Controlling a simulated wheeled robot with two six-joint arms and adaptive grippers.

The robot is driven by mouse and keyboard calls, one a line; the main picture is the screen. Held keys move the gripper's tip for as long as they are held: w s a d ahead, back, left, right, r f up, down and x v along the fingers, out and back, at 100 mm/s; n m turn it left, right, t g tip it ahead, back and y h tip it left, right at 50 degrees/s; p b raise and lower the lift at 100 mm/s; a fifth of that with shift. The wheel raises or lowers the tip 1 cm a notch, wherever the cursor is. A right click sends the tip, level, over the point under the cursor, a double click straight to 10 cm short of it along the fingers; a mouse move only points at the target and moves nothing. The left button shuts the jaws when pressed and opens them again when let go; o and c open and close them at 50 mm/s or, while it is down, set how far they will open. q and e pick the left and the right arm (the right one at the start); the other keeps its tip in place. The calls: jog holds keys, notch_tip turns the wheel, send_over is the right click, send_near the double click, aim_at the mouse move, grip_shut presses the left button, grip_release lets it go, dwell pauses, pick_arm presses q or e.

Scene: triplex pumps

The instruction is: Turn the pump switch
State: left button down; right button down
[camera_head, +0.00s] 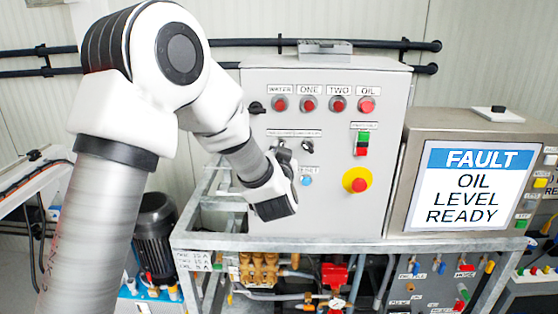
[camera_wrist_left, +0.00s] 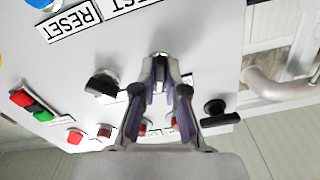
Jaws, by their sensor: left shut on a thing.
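The grey pump control panel (camera_head: 335,215) faces me in the head view. Two black rotary switches sit under small labels left of its centre. My left gripper (camera_head: 284,158) is at the left one, mostly hidden behind the wrist. In the left wrist view the gripper's fingers (camera_wrist_left: 160,85) are closed around the black switch knob (camera_wrist_left: 160,66) at the panel face. The other black switch (camera_head: 307,146) is free just to the right; it also shows in the left wrist view (camera_wrist_left: 101,84). My right gripper is not in view.
A blue reset button (camera_head: 306,181) is just below, and a yellow-and-red emergency stop (camera_head: 357,181) lies to the right. Red lamps (camera_head: 338,104) line the top. A black handle (camera_head: 256,108) is at the panel's left edge. A screen (camera_head: 474,188) reads "FAULT OIL LEVEL READY".

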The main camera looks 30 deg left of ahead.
pick_arm(q)
jog(key=shift+n+b, duration=1.6)
jog(key=shift+n, duration=0.3)
jog(key=c, duration=1.2)
grip_release()
jog(key=v, duration=1.2)
jog(key=shift+s, duration=0.1)
